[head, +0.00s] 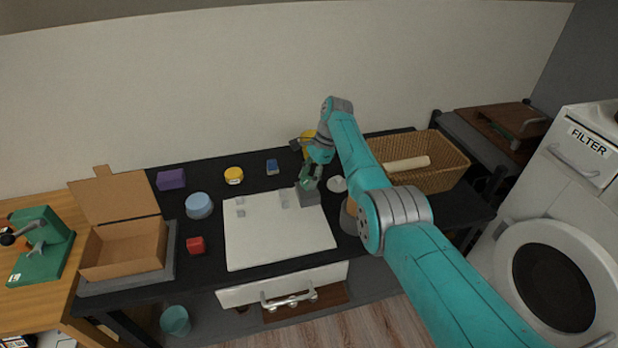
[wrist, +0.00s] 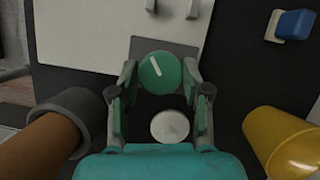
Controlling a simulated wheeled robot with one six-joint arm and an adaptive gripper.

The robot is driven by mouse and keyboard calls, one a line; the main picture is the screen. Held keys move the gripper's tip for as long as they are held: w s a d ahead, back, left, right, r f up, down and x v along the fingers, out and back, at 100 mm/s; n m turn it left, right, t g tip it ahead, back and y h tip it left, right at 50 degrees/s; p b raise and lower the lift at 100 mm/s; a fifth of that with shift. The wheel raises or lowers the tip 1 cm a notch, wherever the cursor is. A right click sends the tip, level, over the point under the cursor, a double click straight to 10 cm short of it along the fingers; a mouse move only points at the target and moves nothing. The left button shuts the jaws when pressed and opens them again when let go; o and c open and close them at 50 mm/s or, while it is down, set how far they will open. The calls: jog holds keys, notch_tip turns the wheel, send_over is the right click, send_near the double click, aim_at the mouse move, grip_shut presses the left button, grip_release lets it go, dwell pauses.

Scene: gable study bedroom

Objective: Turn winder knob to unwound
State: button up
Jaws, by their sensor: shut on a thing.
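The winder knob (wrist: 159,73) is a round green knob with a white pointer line. In the wrist view the line slants from the middle toward the upper left. The knob sits on a small grey block (head: 311,196) at the right edge of the white board (head: 275,240). My gripper (wrist: 160,72) comes from above with one finger on each side of the knob and is shut on it. In the head view my gripper (head: 306,182) stands over the block and largely hides the knob.
A white disc (wrist: 169,127), a yellow cylinder (wrist: 285,140) and a grey cup with a brown part (wrist: 75,118) stand close by. A wicker basket (head: 440,158) is at right. A blue block (head: 272,167) and yellow tin (head: 233,175) lie behind the board.

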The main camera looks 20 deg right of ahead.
jog(key=shift+f, duration=0.1)
jog(key=o, duration=1.1)
jog(key=v, duration=1.2)
